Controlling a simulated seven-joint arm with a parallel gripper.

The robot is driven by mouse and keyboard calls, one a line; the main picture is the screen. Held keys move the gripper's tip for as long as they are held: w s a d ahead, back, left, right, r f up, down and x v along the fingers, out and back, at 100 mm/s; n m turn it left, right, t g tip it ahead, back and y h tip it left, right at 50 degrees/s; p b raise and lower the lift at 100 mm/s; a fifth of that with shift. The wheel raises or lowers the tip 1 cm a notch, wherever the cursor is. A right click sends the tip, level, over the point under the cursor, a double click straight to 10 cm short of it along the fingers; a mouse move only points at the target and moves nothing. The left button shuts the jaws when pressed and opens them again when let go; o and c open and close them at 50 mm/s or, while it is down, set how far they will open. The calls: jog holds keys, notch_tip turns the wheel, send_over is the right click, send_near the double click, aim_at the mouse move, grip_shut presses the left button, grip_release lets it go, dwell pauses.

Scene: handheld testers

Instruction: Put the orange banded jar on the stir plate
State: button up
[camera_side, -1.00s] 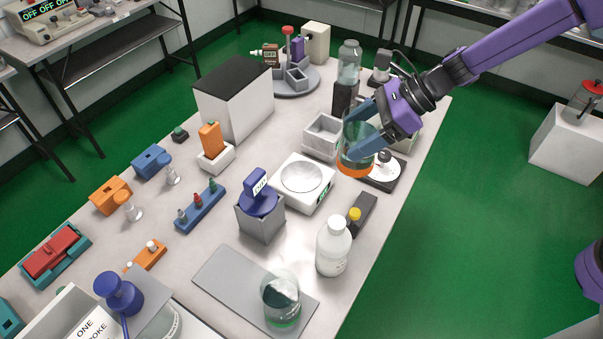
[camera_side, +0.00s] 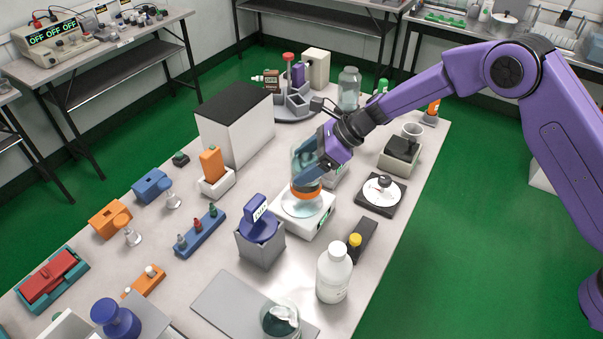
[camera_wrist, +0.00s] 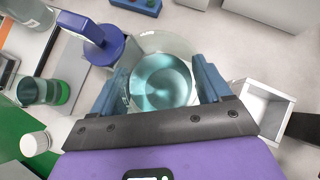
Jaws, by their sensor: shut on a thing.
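The orange banded jar, a clear glass jar with an orange band near its base (camera_side: 306,190), is held upright over a white box-shaped device with a round pale top (camera_side: 317,222) and a small green display. This device may be the stir plate; I cannot tell for sure. I cannot tell whether the jar's bottom touches its top. My gripper (camera_side: 306,158) is shut on the jar, with blue fingers on either side. In the wrist view the jar (camera_wrist: 160,85) shows between the two fingers (camera_wrist: 163,88), and its teal inside is seen from above.
A grey holder with a blue tool (camera_side: 261,240) stands close at the left front. A white bottle (camera_side: 334,272) and a yellow-capped dark item (camera_side: 354,240) stand at the right front. A black device with a white disc (camera_side: 381,194) lies to the right. A green-banded beaker (camera_side: 281,319) stands at the front.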

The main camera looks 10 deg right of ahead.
jog(key=shift+w+a+f, duration=0.35)
jog(key=shift+w+f, duration=0.1)
jog(key=shift+f, duration=0.1)
jog(key=shift+w+f, duration=0.1)
jog(key=shift+f, duration=1.5)
jog(key=shift+f, duration=0.1)
jog(key=o, duration=1.5)
jog(key=shift+f, duration=0.15)
jog(key=shift+c, duration=0.2)
jog(key=shift+d+r, duration=0.1)
jog(key=shift+r, duration=0.25)
jog(key=v, duration=1.1)
jog(key=shift+d+r, duration=0.2)
jog(key=shift+r, duration=0.05)
